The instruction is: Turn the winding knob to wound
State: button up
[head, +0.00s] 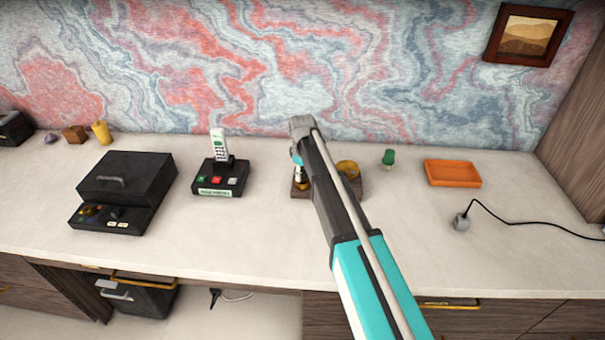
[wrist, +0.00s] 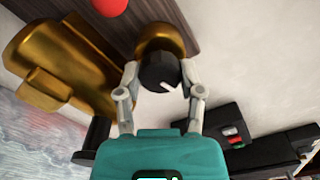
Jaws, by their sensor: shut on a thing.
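The winding knob (wrist: 158,70) is black with a white pointer line and sits in front of a round gold part (wrist: 165,38) in the wrist view. The line points toward the picture's lower right. My gripper (wrist: 161,76) has one finger on each side of the knob and is shut on it. The device's brown wooden base (head: 357,188) and gold body (head: 348,169) show partly behind my arm in the head view; the gold body is large in the wrist view (wrist: 70,75). The knob is hidden in the head view. I cannot read any wound mark.
A black box (head: 127,178) is farther left. A small green object (head: 388,157), an orange tray (head: 452,174) and a corded plug (head: 461,222) lie right. The front desktop is mostly clear.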

jog(key=m, duration=0.5)
jog(key=shift+m, duration=0.3)
jog(key=m, duration=1.3)
jog(key=shift+m, duration=0.3)
jog(key=m, duration=1.3)
jog(key=shift+s+m, duration=0.1)
jog(key=shift+m, duration=0.2)
